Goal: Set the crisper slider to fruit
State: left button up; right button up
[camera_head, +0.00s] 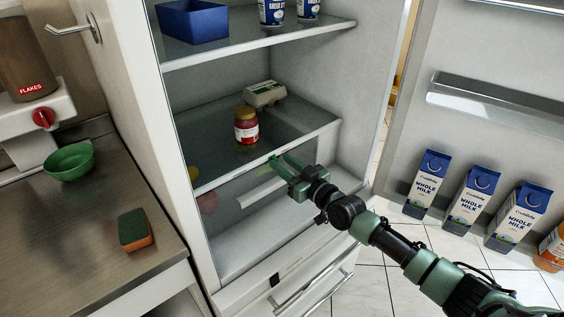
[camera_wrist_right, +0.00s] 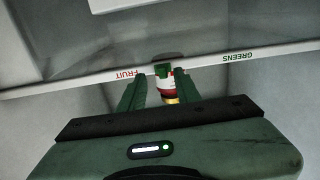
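The crisper's front strip (camera_wrist_right: 205,62) crosses the right wrist view, where its words appear upside down: FRUIT at left, GREENS at right. A small green piece (camera_wrist_right: 163,69), which looks like the slider, sits on the strip between the words, nearer FRUIT. My right gripper (camera_wrist_right: 161,80) is open, with one finger on each side of this piece; I cannot tell whether either touches it. In the head view my right gripper (camera_head: 276,166) is at the front edge of the shelf above the clear crisper drawer (camera_head: 235,212). My left gripper is not in view.
A jar (camera_head: 246,128) and an egg carton (camera_head: 264,94) stand on the shelf above the crisper. A blue bin (camera_head: 192,21) is higher up. Milk cartons (camera_head: 466,199) stand in the open door at right. A counter with a green bowl (camera_head: 70,161) and sponge (camera_head: 134,230) is at left.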

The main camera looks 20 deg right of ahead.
jog(key=v, duration=0.7)
jog(key=shift+w, duration=0.1)
